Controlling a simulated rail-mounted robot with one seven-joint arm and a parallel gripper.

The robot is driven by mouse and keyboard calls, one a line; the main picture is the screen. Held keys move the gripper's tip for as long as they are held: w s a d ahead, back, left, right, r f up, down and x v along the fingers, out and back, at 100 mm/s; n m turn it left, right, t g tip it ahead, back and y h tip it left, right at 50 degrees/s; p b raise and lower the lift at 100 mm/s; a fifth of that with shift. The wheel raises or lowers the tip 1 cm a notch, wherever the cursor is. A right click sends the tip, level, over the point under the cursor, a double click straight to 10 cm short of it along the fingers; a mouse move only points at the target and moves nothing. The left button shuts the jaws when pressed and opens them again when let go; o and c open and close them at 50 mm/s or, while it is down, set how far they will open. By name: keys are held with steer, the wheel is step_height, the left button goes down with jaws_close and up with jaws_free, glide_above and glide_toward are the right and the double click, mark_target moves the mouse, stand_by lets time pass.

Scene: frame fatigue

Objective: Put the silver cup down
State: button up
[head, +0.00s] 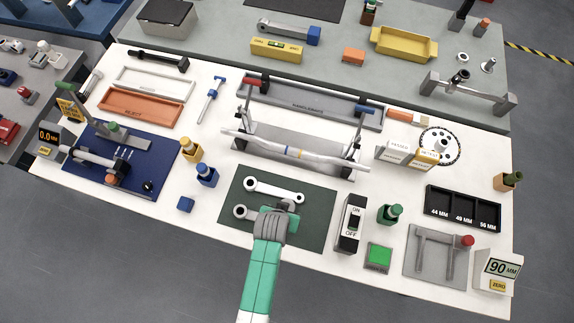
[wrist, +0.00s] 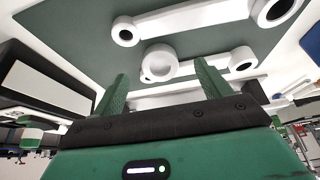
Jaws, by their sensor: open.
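A silver-white round piece with a dark opening, which looks like the silver cup (wrist: 159,62), shows in the wrist view between and just beyond my fingertips. It overlaps the nearer of two pale connecting rods; whether it rests on the rod or the mat I cannot tell. My gripper (wrist: 163,72) is open, with a green finger on each side of it and gaps visible. In the head view my gripper (head: 281,208) is low over the dark green mat (head: 310,232) and hides the cup. The far rod (head: 274,189) lies just beyond it, the near rod (head: 250,212) partly under it.
A grey stand with a long bar (head: 295,153) lies behind the mat.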

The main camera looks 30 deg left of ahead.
steer(key=x, duration=0.2)
steer(key=w+x, duration=0.1)
steer(key=x, duration=0.1)
steer(key=shift+w+f, duration=0.1)
steer(key=shift+f, duration=0.05)
steer(key=c, duration=1.2)
steer(key=shift+o, duration=0.2)
steer(key=shift+r, duration=0.4)
steer(key=v, duration=0.3)
steer(key=shift+w, duration=0.15)
steer(key=s+d+r+b, duration=0.1)
steer(key=s+d, duration=0.3)
steer(key=s, duration=1)
steer(key=shift+s+r, duration=0.3)
steer(key=shift+d, duration=0.1)
